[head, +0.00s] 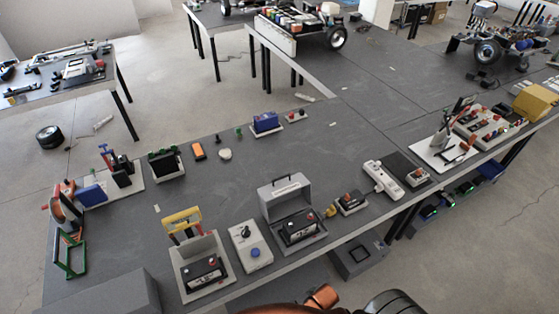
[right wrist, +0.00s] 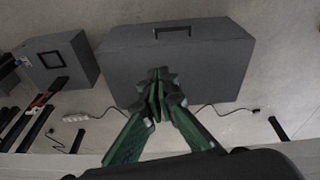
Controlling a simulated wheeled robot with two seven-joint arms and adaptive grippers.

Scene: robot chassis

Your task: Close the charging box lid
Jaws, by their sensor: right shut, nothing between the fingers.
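In the head view a grey box (head: 268,221) stands near the table's front edge with its handled lid (head: 286,190) raised upright. A dark battery unit (head: 300,227) sits inside it. To its left is another open box (head: 188,264) with a dark battery unit (head: 203,273) and a raised yellow handled part (head: 182,222). I cannot tell which is the charging box. In the right wrist view my right gripper (right wrist: 158,78) has its green fingers together, empty, in front of a large grey handled case (right wrist: 175,55). Contact is not clear.
A white panel (head: 250,246) stands between the two open boxes. A small battery unit (head: 351,202) and a white power strip (head: 382,179) lie to the right. A grey block (head: 104,294) fills the front left. The middle of the table (head: 300,150) is clear.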

